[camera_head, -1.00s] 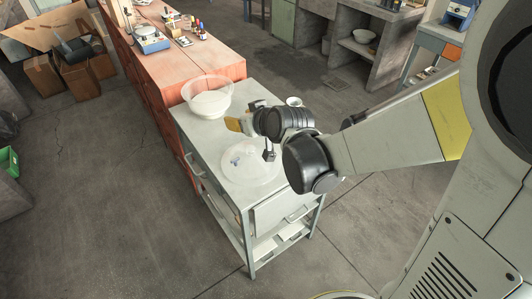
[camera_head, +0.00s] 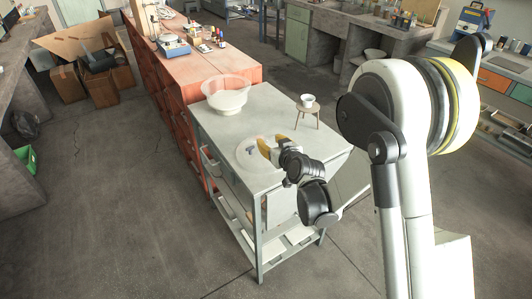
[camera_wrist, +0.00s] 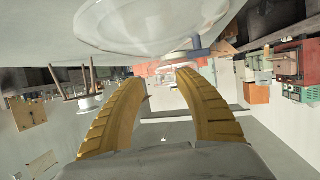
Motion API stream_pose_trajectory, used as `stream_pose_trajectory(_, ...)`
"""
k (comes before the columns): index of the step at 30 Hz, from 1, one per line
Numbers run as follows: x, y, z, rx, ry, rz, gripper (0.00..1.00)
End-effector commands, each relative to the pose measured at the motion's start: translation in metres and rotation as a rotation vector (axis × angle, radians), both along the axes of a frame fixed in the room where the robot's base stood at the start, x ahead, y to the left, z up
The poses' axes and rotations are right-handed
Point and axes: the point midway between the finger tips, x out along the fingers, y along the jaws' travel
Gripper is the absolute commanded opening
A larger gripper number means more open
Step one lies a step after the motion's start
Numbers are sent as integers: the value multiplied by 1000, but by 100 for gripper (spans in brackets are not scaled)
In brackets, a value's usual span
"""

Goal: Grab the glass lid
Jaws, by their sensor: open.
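The glass lid (camera_head: 246,155) is a clear round disc lying on the grey cart top near its left front edge. My gripper (camera_head: 266,148) is over the right side of the lid, its yellow fingers covering part of it. In the wrist view, which is upside down, the lid (camera_wrist: 130,28) fills the upper middle. I cannot tell whether a finger touches the lid.
A clear bowl (camera_head: 226,98) stands at the back left of the cart (camera_head: 265,105). A red cabinet (camera_head: 200,72) adjoins the cart behind. The middle of the cart top is clear.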

Motion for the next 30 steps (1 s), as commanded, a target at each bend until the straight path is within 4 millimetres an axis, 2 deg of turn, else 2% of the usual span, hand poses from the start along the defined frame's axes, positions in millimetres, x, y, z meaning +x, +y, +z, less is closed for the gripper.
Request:
stream_pose_trajectory(3,17,9,-11,0,0,1,41)
stream_pose_trajectory(7,32,15,-15,0,0,1,41)
stream_pose_trajectory(16,39,18,-15,0,0,0,41)
stream_pose_trajectory(17,39,18,-15,0,0,0,36)
stream_pose_trajectory(18,39,18,-15,0,0,0,24)
stream_pose_trajectory(20,39,18,-15,0,0,0,6)
stream_pose_trajectory(21,39,18,-15,0,0,0,0)
stream_pose_trajectory(30,39,18,-14,0,0,0,0)
